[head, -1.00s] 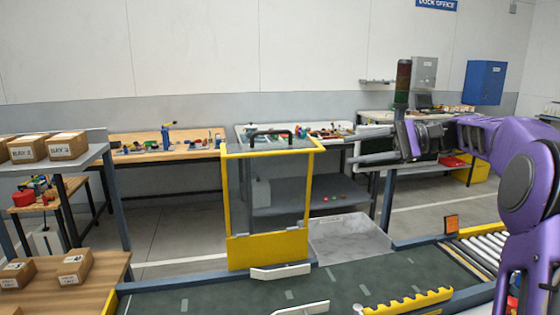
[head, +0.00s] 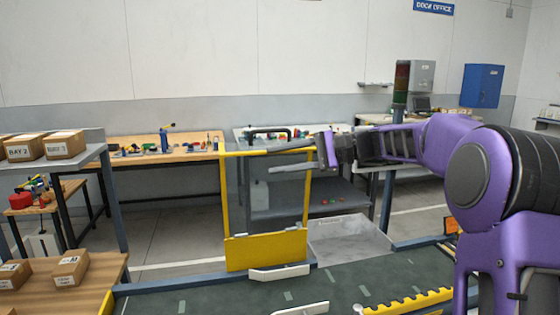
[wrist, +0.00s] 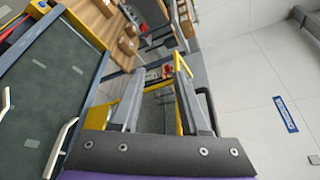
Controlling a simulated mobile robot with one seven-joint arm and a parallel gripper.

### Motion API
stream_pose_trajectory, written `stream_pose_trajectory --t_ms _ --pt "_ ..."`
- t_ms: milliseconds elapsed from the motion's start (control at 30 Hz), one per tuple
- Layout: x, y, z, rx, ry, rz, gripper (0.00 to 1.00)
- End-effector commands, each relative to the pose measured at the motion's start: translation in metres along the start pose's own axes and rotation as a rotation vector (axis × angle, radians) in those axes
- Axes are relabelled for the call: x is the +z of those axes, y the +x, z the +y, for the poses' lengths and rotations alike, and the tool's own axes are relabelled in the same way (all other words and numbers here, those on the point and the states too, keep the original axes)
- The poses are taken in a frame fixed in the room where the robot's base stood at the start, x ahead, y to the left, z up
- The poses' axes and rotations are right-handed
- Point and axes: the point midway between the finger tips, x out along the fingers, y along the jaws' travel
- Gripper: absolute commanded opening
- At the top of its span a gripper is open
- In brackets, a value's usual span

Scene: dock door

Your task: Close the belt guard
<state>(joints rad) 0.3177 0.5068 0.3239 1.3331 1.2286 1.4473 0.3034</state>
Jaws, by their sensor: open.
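The belt guard (head: 266,249) is a yellow frame with a see-through panel and a solid yellow lower strip. It stands upright at the far edge of the dark green conveyor belt (head: 220,296). My gripper (head: 272,161) is open and empty, pointing left in front of the guard's upper right part, below the handle. It hides part of the top bar and right post; I cannot tell whether it touches them. In the wrist view, the guard's yellow bar (wrist: 184,64) shows beside the open fingers.
A yellow toothed strip (head: 408,302) and white rails (head: 300,309) lie along the near belt side. A clear bin (head: 350,236) is on the floor behind. A shelf with cardboard boxes (head: 64,145) stands at left. Workbenches (head: 190,153) line the wall.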

Motion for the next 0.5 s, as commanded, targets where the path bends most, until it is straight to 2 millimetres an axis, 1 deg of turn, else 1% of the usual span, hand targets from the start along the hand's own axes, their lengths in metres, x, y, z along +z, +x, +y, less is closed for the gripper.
stream_pose_trajectory --t_ms 267,300,367,500 --pt "0.0002 0.0028 -0.0002 0.000 0.000 0.000 0.45" --pt "0.0002 0.0027 -0.0002 0.000 0.000 0.000 0.43" --pt "0.0002 0.0026 -0.0002 0.000 0.000 0.000 0.32" --pt "0.0002 0.0025 -0.0002 0.000 0.000 0.000 0.07"
